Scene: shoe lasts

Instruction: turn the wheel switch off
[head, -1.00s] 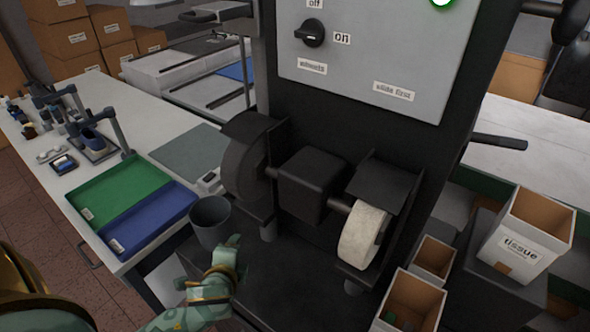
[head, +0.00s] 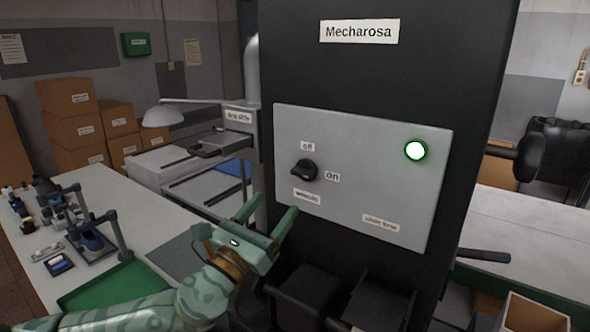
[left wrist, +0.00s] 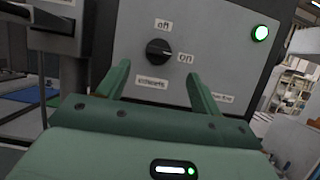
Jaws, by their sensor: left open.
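The wheel switch (head: 304,170) is a black rotary knob on a grey panel (head: 370,150) of a tall black machine. Labels "off" (head: 307,146) above it and "on" (head: 332,176) to its right are readable; the knob's pointer appears turned toward "on". A green lamp (head: 415,150) glows on the panel. My left gripper (head: 271,216) is open and empty, below and left of the knob, apart from it. In the left wrist view the knob (left wrist: 158,51) shows beyond and between the two open fingers. My right gripper is out of view.
Below the panel is dark grinder housing (head: 306,290). At left is a white bench (head: 130,215) with a green tray (head: 115,287) and tools. A lamp (head: 163,116) and stacked cardboard boxes (head: 70,120) stand behind. The space in front of the panel is clear.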

